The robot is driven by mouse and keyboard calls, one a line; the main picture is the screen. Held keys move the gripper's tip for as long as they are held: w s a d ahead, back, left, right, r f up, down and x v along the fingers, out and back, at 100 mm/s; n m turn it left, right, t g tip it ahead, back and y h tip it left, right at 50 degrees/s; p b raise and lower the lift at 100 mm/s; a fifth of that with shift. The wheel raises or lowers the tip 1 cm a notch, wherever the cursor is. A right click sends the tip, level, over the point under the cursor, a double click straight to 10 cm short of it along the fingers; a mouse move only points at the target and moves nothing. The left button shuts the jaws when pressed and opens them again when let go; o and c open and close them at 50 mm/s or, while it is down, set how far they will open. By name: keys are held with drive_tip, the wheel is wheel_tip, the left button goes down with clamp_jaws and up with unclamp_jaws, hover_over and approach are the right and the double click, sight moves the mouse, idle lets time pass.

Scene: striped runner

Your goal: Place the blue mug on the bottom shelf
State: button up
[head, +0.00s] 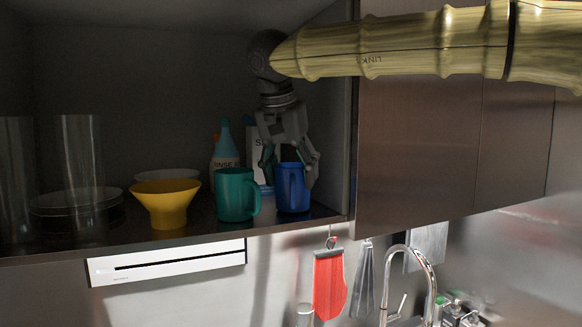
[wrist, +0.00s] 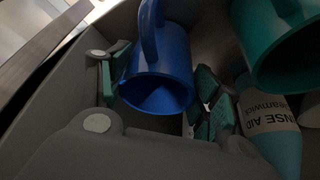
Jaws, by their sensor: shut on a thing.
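The blue mug (head: 292,188) is upright at the right end of the cabinet's bottom shelf (head: 110,238), near its front edge. My gripper (head: 290,172) reaches down over the mug from behind, with its fingers on either side of it. In the wrist view the blue mug (wrist: 160,72) sits between the two green-padded fingers of my gripper (wrist: 160,88), and they are shut on it. The mug's base looks at or very near the shelf surface; I cannot tell whether it touches.
A teal mug (head: 236,195) stands close on the left of the blue mug. A yellow bowl (head: 165,203), stacked plates (head: 75,204) and tall glasses (head: 80,150) are further left. A rinse aid bottle (head: 225,150) stands behind. The cabinet side wall (head: 340,150) is close on the right.

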drive_tip(key=shift+a+f, duration=0.1)
drive_tip(key=shift+f, duration=0.1)
drive_tip(key=o, duration=1.2)
drive_tip(key=shift+r, duration=0.2)
drive_tip(key=shift+s+r+b, duration=0.15)
drive_tip(key=shift+r+b, duration=0.2)
drive_tip(key=shift+b, duration=0.05)
drive_tip(key=shift+s+a+r+b, duration=0.75)
drive_tip(key=shift+s+b, duration=0.45)
drive_tip(key=shift+s, duration=0.9)
drive_tip(key=shift+s+a+r+b, duration=0.5)
drive_tip(key=shift+s+a+b, duration=0.6)
drive_tip(key=shift+s, duration=1)
drive_tip(key=shift+s+a+r+b, duration=0.7)
drive_tip(key=shift+s+b, duration=0.6)
drive_tip(key=shift+s, duration=0.8)
